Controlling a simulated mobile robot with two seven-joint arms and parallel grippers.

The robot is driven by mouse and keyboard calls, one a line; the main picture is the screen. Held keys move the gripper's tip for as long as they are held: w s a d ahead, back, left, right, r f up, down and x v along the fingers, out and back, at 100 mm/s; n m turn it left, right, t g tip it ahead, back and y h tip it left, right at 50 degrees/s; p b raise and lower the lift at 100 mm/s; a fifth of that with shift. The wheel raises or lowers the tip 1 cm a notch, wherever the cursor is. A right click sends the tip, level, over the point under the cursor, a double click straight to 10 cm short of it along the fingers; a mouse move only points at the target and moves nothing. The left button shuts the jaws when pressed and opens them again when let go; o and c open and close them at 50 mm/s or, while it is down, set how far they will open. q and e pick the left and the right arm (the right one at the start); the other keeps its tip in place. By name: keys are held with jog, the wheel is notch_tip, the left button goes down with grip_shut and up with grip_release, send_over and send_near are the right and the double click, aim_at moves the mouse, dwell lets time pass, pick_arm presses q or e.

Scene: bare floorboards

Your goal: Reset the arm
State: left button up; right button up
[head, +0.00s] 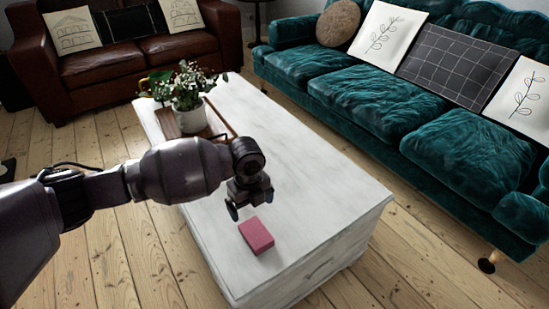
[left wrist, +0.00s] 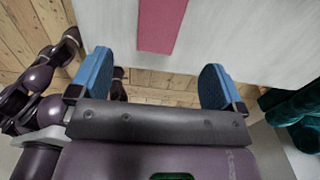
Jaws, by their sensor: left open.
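My left arm comes in from the left in the head view. Its gripper (head: 252,207) hangs over the near part of the white table, just behind a pink block (head: 257,235). In the left wrist view the two blue fingers of this gripper (left wrist: 158,85) stand wide apart with nothing between them. The pink block also shows in the left wrist view (left wrist: 160,22), lying on the tabletop beyond the fingertips and apart from them. My right gripper cannot be made out in either view.
The white table (head: 335,180) bears a brown tray (head: 172,122) with a potted plant (head: 190,115) at its far end. A teal sofa (head: 385,105) stands along the right and a brown leather sofa (head: 125,55) at the back left. Bare floorboards (head: 110,250) lie around the table.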

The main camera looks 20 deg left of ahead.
pick_arm(q)
jog(key=s+d+r+n+t+h+p, duration=0.1)
jog(key=s+d+n+t+h+p, duration=0.25)
jog(key=s, duration=0.55)
jog(key=s+d+n+t+h+p, duration=0.1)
jog(key=s+d+n+t+p, duration=0.1)
jog(key=s+n+p, duration=0.45)
jog(key=s+a+r+n+t+y+p, duration=0.2)
jog(key=s+a+n, duration=0.4)
jog(key=s, duration=0.5)
jog(key=s+a+r+n+t+y+p, duration=0.2)
jog(key=s+n, duration=0.6)
jog(key=s, duration=0.4)
jog(key=a+r+t+p, duration=0.1)
jog(key=a+r+p, duration=0.1)
jog(key=a+r, duration=0.1)
jog(key=shift+a+r, duration=0.4)
jog(key=shift+r, duration=0.3)
pick_arm(e)
notch_tip(320, 180, up, 10)
jog(key=s+d+m, duration=0.1)
jog(key=m, duration=0.1)
jog(key=shift+s+d+t+h, duration=0.15)
jog(key=shift+s+t+h, duration=0.1)
jog(key=shift+t+h, duration=0.05)
pick_arm(q)
jog(key=shift+t+y, duration=0.25)
pick_arm(e)
jog(key=shift+w+r, duration=0.35)
jog(key=shift+w, duration=0.15)
